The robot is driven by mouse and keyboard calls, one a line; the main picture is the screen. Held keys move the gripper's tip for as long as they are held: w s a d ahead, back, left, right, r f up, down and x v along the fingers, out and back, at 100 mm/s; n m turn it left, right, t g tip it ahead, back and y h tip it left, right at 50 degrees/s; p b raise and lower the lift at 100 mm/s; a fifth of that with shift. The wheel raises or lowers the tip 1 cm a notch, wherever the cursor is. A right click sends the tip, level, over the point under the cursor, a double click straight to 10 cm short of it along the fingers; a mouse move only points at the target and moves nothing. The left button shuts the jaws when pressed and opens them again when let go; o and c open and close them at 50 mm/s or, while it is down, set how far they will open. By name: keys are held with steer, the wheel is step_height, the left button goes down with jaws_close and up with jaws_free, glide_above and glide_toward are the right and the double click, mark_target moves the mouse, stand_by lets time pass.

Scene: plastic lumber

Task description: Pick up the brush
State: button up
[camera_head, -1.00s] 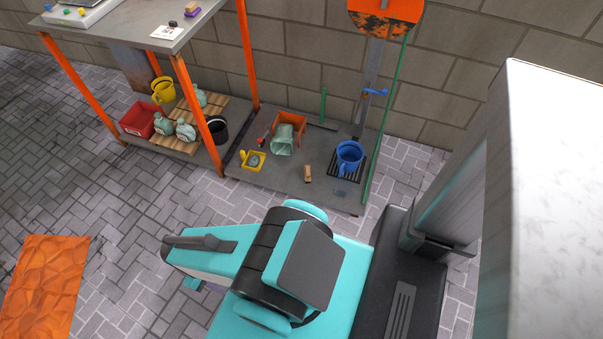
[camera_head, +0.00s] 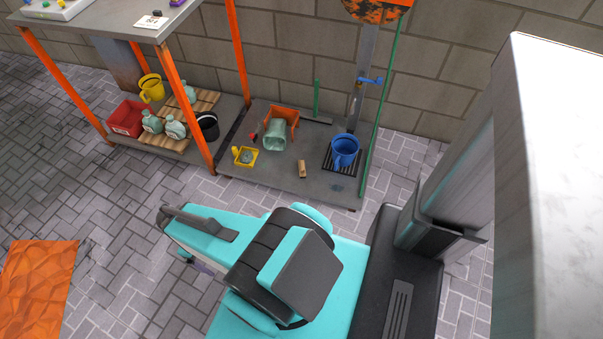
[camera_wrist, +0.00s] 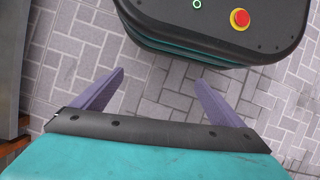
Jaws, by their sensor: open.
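A small purple block with a lighter side (camera_head: 178,3), possibly the brush, lies on the grey table top and is cut off by the top edge of the head view. A small tan upright piece (camera_head: 302,169) stands on the low grey platform; I cannot tell whether it is a brush. My gripper (camera_wrist: 160,77) shows two purple fingers spread apart in the wrist view, with only paving and my own base beyond them. In the head view, it is mostly hidden under my arm, well away from both pieces.
The grey table (camera_head: 95,22) stands on orange legs. Open paving lies in front.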

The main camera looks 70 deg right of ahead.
steer(key=w+d+f+n+b, duration=0.1)
steer(key=w+d+f+b, duration=0.2)
steer(key=d, duration=0.4)
steer(key=w+d+f+b, duration=0.2)
steer(key=d+b, duration=0.1)
steer(key=d, duration=0.4)
steer(key=n+h+b, duration=0.2)
steer(key=n+b, duration=0.1)
steer(key=b, duration=1.3)
glide_toward(300, 166)
step_height(300, 166, up, 2)
steer(key=shift+w, duration=0.2)
steer(key=shift+t, duration=0.3)
steer(key=b+x, duration=0.2)
steer(key=x, duration=0.6)
steer(key=shift+s+f, duration=0.15)
steer(key=shift+f, duration=0.1)
